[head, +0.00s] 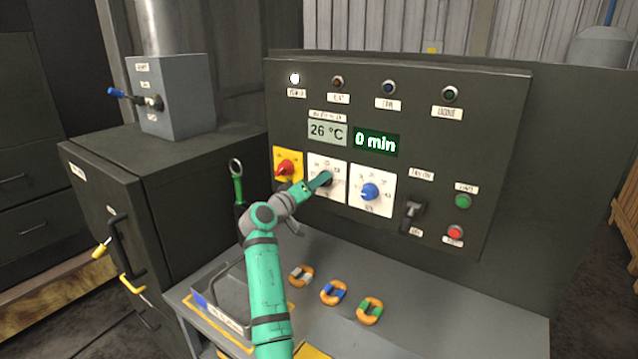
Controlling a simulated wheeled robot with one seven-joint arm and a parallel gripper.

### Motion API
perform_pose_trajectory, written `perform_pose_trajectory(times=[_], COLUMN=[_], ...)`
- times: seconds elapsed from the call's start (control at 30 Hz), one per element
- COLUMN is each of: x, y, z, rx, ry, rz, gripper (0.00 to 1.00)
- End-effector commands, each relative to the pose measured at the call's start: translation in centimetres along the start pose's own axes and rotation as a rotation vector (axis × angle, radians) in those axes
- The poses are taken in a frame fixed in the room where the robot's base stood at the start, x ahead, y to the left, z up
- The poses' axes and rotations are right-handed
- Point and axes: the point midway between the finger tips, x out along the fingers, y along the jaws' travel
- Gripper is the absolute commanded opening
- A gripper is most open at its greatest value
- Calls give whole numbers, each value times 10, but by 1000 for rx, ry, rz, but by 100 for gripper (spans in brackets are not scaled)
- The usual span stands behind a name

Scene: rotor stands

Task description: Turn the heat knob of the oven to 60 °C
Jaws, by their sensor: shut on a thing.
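The oven's control panel (445,150) stands upright in the head view. The heat knob, on the middle white dial plate (338,168), is mostly hidden behind my gripper (326,178). My gripper is shut on the knob at that plate. The knob's pointer and the setting it points to cannot be read. The temperature display (327,131) reads 26 °C. The timer display (375,142) beside it reads 0 min. The white lamp (294,79) at the panel's top left is lit.
A red knob on a yellow plate (285,167) is close on the left, and a blue knob (370,191) close on the right. A black lever (411,212), green button (462,201) and red button (455,232) are farther right. Several orange rings and a tray (222,300) sit on the bench below.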

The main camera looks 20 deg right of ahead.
Motion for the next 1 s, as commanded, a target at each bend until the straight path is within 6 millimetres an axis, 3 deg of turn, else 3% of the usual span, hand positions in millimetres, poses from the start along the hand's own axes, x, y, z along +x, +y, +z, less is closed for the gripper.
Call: perform_pose_trajectory(times=[0.3, 0.77, 0.8, 0.87, 1.0], x=[-1, -1, -1, -1, 0], y=[-2, -2, -2, -2, -1], z=[-1, -2, -2, -2, -1], rx=[-101, -116, -116, -116, -114], ry=[2, 4, 4, 4, 3], rz=[-2, -2, -2, -2, -1], gripper=[10, 10, 37, 51, 51])
